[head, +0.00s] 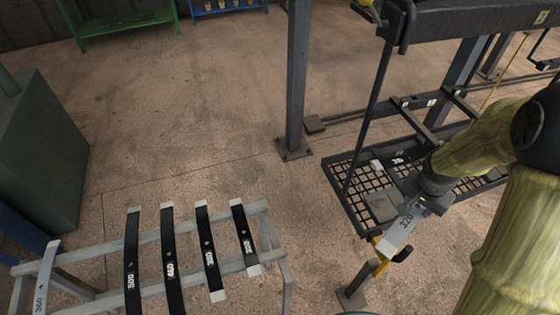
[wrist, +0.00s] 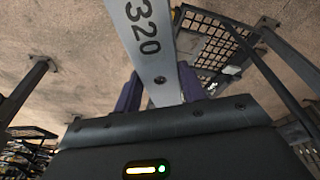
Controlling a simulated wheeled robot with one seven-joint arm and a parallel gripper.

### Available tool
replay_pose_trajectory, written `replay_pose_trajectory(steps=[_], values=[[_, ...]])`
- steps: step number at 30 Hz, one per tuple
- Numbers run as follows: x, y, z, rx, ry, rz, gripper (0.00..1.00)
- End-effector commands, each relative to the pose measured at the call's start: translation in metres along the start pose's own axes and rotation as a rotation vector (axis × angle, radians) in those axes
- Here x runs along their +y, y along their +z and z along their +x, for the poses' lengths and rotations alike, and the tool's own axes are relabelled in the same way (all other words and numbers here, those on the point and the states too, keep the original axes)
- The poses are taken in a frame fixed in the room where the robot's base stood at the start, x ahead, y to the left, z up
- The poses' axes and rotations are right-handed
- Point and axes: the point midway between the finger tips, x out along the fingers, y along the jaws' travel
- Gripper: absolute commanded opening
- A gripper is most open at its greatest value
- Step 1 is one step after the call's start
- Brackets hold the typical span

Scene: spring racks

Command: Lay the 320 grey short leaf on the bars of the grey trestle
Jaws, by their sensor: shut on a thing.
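The grey short leaf marked 320 (head: 402,230) is in my gripper (head: 426,204), held out over the floor to the right of the trestle. In the wrist view, the leaf (wrist: 150,40) runs up and away between the two purple fingers (wrist: 160,90), which are shut on it. The grey trestle (head: 262,208) stands at the lower left, apart from the leaf. Several black leaves (head: 168,240) lie across its two bars, and a grey leaf marked 360 (head: 45,275) lies at its left end, partly cut off by the frame.
A black mesh platform (head: 352,208) hangs beside and behind my gripper. A grey upright column (head: 297,90) stands in the middle. A dark green cabinet (head: 40,150) is at left. Open floor lies between trestle and column.

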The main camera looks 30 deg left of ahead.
Motion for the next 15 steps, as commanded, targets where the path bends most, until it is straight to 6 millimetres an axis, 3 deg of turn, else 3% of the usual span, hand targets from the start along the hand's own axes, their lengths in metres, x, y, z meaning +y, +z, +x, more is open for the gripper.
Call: replay_pose_trajectory(steps=[3, 9, 15], values=[[0.027, -0.002, 0.045, -0.006, -0.012, -0.046, 0.07], [0.069, 0.003, 0.107, 0.007, -0.043, -0.129, 0.07], [0.090, 0.009, 0.135, 0.024, -0.060, -0.174, 0.07]])
